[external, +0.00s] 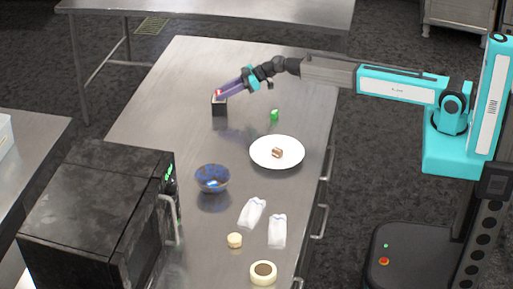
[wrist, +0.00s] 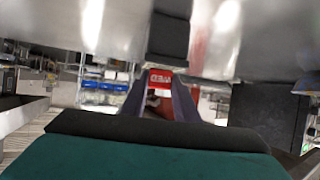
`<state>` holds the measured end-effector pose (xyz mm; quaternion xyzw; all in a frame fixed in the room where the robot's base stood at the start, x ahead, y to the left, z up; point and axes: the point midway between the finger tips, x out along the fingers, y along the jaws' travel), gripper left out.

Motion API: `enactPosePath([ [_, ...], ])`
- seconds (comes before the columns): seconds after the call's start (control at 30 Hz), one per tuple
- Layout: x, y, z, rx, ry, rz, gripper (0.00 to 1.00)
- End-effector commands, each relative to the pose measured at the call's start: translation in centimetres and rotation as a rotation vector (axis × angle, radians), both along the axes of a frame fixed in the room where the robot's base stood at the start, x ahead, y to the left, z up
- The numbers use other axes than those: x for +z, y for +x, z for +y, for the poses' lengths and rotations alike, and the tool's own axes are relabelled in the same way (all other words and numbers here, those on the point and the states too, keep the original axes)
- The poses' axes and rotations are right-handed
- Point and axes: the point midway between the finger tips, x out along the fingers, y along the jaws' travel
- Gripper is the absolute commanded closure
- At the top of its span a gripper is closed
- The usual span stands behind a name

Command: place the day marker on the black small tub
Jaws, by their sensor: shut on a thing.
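The day marker is a small red piece with white lettering; it shows at my fingertips in the wrist view (wrist: 159,78) and as a red spot in the external view (external: 217,92). My gripper (external: 220,93) has purple fingers and is shut on the marker. The black small tub (external: 219,108) stands upright on the steel counter, directly below the fingertips. In the wrist view the tub (wrist: 169,38) is a dark block beside the marker. The marker is at the tub's top edge; I cannot tell whether they touch.
On the steel counter (external: 180,75) are a green item (external: 274,115), a white plate (external: 291,160) with a brown piece (external: 277,153), a blue bowl (external: 213,185), white cloth-like items (external: 277,232) and round pieces (external: 234,240). A black microwave (external: 95,190) stands front left. The counter's far end is clear.

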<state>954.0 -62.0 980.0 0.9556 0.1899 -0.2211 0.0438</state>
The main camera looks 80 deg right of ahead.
Motion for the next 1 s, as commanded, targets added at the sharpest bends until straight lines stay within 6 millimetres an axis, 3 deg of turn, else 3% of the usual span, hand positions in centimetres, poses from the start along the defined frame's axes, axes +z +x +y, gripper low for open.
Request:
enactPosePath([
  [0.5,-0.39,0.00,-0.01,0.000,-0.001,0.000,0.94],
  [0.53,-0.35,-0.01,0.00,0.000,-0.001,0.000,0.71],
  [0.63,-0.29,0.01,-0.01,0.000,-0.001,0.000,0.54],
  [1.0,-0.23,0.00,0.00,0.000,0.000,0.000,0.54],
])
